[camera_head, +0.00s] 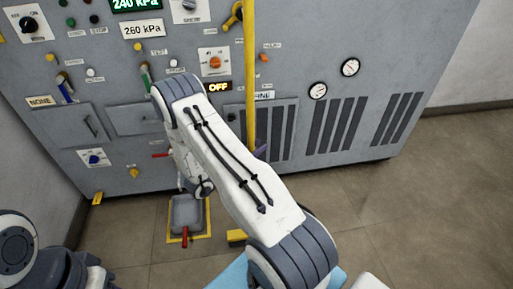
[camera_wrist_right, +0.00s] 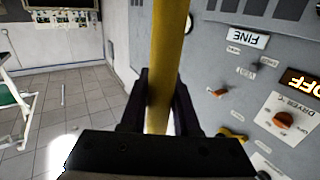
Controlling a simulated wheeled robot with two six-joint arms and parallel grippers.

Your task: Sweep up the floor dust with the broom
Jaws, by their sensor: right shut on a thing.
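The broom shows as a long yellow handle (camera_head: 249,70) standing nearly upright in front of the grey machine in the head view. My right gripper (camera_wrist_right: 163,85) is shut around this handle, with a dark finger on each side of it in the right wrist view. In the head view my right arm hides most of that grip. A small yellow piece at floor level (camera_head: 237,237) shows beside my arm; I cannot tell whether it is the broom's foot. I cannot make out dust on the floor. My left arm shows at the lower left, without visible fingers.
A grey pan-like thing (camera_head: 187,214) with a red handle lies inside a yellow floor outline. The grey machine panel (camera_head: 120,75) with knobs, gauges and vents stands close behind the handle. Brown tiled floor (camera_head: 430,200) is clear on the right.

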